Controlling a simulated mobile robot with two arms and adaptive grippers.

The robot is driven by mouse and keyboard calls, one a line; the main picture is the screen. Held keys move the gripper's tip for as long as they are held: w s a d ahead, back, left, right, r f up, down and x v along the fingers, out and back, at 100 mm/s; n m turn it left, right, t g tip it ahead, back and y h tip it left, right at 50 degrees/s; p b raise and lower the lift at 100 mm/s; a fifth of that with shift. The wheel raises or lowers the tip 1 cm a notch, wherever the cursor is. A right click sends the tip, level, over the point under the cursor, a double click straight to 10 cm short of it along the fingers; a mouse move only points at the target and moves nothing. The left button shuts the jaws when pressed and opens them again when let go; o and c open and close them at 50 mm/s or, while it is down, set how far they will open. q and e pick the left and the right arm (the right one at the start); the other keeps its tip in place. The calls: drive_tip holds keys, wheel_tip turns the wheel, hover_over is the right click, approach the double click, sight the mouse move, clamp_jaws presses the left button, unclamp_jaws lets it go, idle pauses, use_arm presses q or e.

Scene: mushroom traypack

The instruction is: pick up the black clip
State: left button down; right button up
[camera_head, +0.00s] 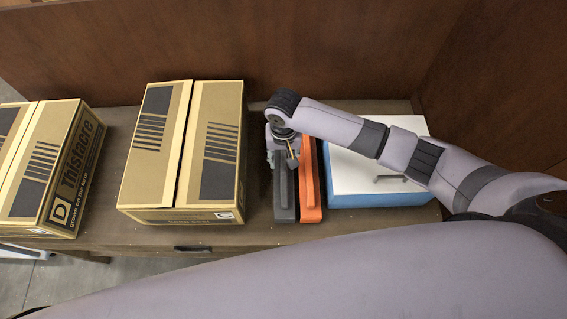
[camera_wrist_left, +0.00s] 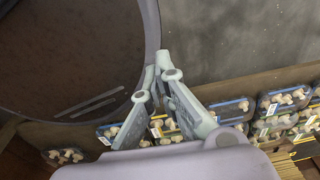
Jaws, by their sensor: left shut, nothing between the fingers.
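In the head view my right gripper (camera_head: 282,157) points down over the back part of a long dark grey bin (camera_head: 285,205). The picture is too small to show whether its fingers are apart or hold anything. I cannot make out a black clip for certain. A thin dark bent piece (camera_head: 392,178) lies on the white top of a blue-sided box (camera_head: 372,200), partly behind my right arm; I cannot tell what it is. In the left wrist view my left gripper (camera_wrist_left: 161,68) is shut and empty, its fingers meeting at the tips above several mushroom packs (camera_wrist_left: 285,98).
An orange bin (camera_head: 311,200) stands beside the grey bin on the wooden table (camera_head: 262,232). Two cardboard boxes, one in the middle (camera_head: 182,150) and one at the left (camera_head: 45,165), take up the left side. A brown wall (camera_head: 240,45) closes the back.

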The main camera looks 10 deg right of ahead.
wheel_tip(320, 180, down, 2)
drive_tip(key=shift+f, duration=0.1)
clamp_jaws()
idle(0.5)
